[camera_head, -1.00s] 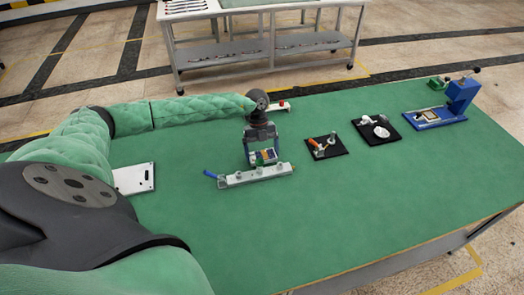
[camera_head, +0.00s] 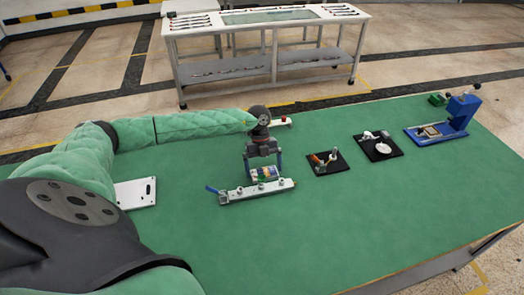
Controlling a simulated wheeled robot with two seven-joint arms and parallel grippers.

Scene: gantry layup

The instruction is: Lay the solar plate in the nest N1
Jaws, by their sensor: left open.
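My left gripper (camera_head: 264,172) is open and points down over the table, with one blue-grey finger on each side of a small pale piece with coloured patches (camera_head: 265,174). This piece may be the solar plate, but it is too small to be sure. It shows just behind or over a light grey bar (camera_head: 240,195) with several round knobs and a blue handle at its left end. I cannot tell whether the piece rests on the bar or which spot is nest N1. My right gripper is not in view.
A white plate (camera_head: 135,192) lies left on the green table (camera_head: 330,235). Black trays with small parts (camera_head: 328,170) (camera_head: 392,153) and a blue press-like device (camera_head: 459,112) stand to the right. The front middle is clear. A white bench (camera_head: 268,20) stands behind.

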